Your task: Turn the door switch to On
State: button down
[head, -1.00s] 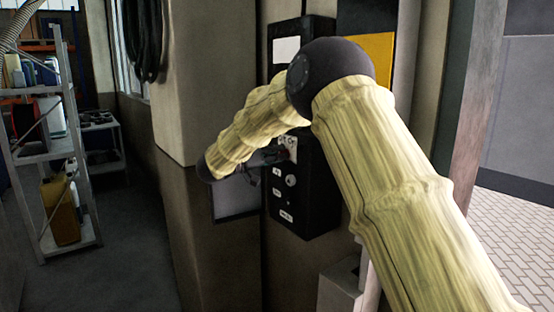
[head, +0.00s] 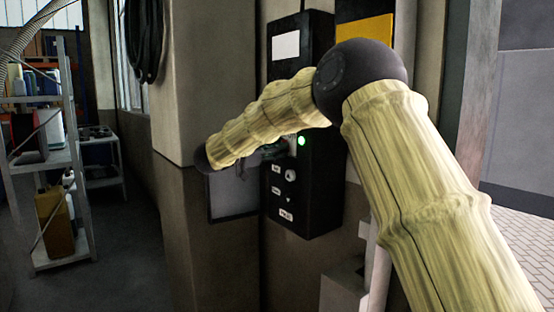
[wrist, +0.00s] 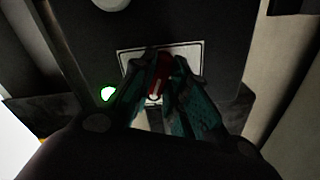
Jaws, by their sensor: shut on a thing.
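The door switch (wrist: 162,66) is a red knob on a white plate (wrist: 190,53) in the wrist view. My gripper (wrist: 160,76) is shut on it, with a teal finger on each side. A pale mark shows on the lower part of the knob; the plate's wording is too small to read. A lit green lamp (wrist: 108,94) is beside the plate, and it also shows in the head view (head: 301,141). The black control panel (head: 315,195) is on the wall. In the head view my forearm and wrist hide the knob and most of the gripper.
Below on the panel are a round keyed knob (head: 290,175) and small labels. A yellow plate (head: 366,28) is at the upper right. A wall pillar (head: 190,90) stands left of the panel. Shelving (head: 55,160) is far left, with open floor between.

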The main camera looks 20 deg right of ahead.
jog(key=shift+f+m+b, duration=0.2)
jog(key=shift+m+b, duration=1.7)
jog(key=shift+m, duration=0.1)
jog(key=shift+s, duration=0.1)
jog(key=c, duration=1.4)
grip_release()
jog(key=shift+r, duration=0.1)
jog(key=shift+a, duration=0.1)
jog(key=v, duration=1.1)
jog(key=shift+s+a, duration=0.1)
jog(key=shift+a, duration=0.3)
